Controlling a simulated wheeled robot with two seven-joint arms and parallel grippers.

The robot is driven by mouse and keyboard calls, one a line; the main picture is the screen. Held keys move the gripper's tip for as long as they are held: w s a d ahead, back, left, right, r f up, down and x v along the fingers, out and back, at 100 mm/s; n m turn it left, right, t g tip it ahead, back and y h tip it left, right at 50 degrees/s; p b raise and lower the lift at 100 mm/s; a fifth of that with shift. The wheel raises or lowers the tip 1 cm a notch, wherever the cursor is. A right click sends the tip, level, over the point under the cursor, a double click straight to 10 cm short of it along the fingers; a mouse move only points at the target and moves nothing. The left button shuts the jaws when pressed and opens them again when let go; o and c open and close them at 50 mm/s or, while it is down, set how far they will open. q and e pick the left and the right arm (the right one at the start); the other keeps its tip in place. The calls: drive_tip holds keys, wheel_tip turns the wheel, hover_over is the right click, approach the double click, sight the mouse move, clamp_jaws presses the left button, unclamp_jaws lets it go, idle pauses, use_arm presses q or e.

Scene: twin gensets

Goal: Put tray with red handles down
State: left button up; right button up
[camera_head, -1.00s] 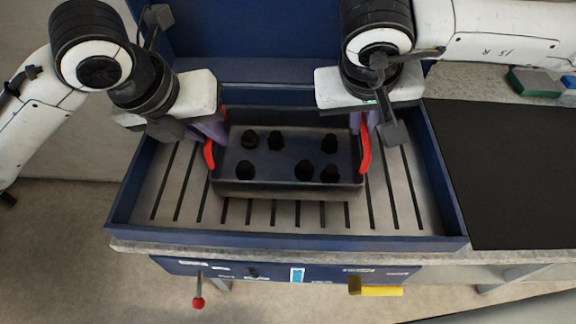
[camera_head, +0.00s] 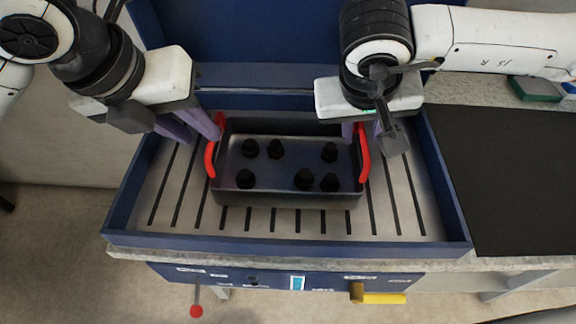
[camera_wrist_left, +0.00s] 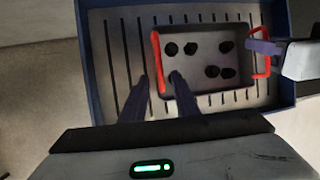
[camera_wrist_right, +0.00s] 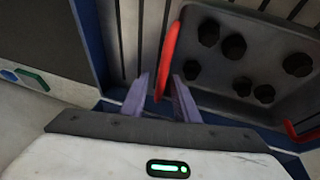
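The dark grey tray (camera_head: 288,196) with red handles sits level on the slatted floor of a blue-rimmed bench bay, holding several black knobbed pieces (camera_head: 276,149). My right gripper (camera_head: 362,135) is open at the right red handle (camera_head: 365,155). In the right wrist view its fingers (camera_wrist_right: 160,85) stand apart on either side of the handle (camera_wrist_right: 168,60); contact is unclear.
The blue rim (camera_head: 290,247) surrounds the slatted floor (camera_head: 400,205), which has free room around the tray. A black mat (camera_head: 510,180) lies to the right. A yellow handle (camera_head: 380,297) juts below the front edge.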

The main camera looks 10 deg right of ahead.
drive_tip(key=shift+r, duration=0.1)
use_arm(q)
drive_tip(key=v, duration=0.5)
drive_tip(key=shift+s+a+r, duration=0.1)
drive_tip(key=shift+s+r, duration=0.05)
drive_tip(key=shift+r, duration=0.2)
use_arm(e)
drive_tip(key=v, duration=1.2)
